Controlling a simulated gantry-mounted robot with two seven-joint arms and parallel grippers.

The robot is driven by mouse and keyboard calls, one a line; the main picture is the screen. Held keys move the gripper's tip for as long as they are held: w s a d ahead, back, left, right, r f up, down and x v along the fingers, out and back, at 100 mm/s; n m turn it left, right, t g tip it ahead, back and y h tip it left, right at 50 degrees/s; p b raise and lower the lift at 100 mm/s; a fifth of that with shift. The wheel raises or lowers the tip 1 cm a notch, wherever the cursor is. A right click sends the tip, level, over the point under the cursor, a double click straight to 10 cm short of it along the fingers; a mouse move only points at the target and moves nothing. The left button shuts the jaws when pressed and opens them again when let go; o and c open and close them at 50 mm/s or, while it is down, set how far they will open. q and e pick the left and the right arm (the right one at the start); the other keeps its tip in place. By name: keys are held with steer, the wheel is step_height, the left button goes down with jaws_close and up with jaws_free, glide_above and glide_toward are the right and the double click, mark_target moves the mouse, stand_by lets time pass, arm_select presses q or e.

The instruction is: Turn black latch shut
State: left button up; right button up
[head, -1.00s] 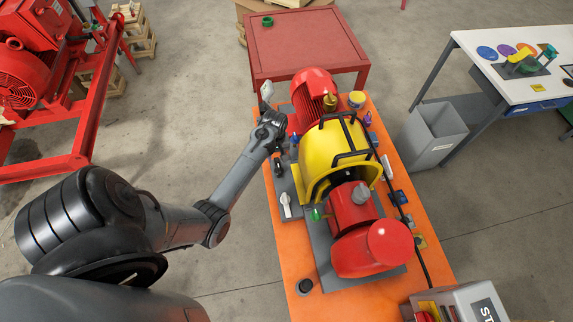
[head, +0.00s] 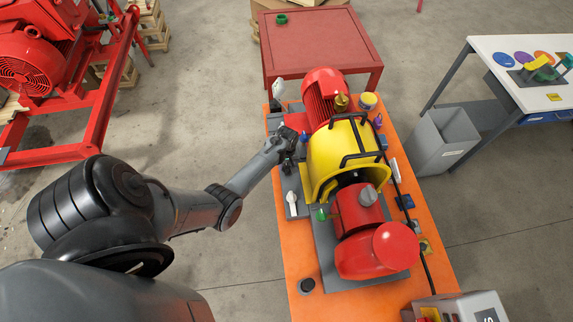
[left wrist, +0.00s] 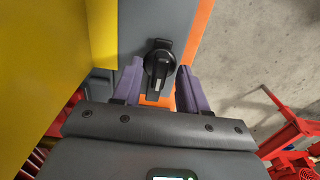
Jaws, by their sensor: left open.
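The black latch (left wrist: 160,68) shows in the left wrist view as a black knob on a narrow black plate, mounted on the grey base (left wrist: 143,25) of the pump skid. In the head view the latch (head: 287,166) sits at the skid's left side, partly hidden by my gripper. My left gripper (head: 288,140) is above it. In the left wrist view my left gripper (left wrist: 158,85) is open, with one purple finger on each side of the latch. I cannot tell whether the fingers touch it. My right gripper is in neither view.
The yellow guard (head: 325,165) stands close to the right of my left gripper. A white-handled lever (head: 291,203) sits nearer on the same side, and another white piece (head: 278,89) stands farther back. Open floor (head: 215,100) lies left of the orange table (head: 297,250).

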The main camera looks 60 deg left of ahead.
arm_select(q)
jaws_close()
stand_by(0.3)
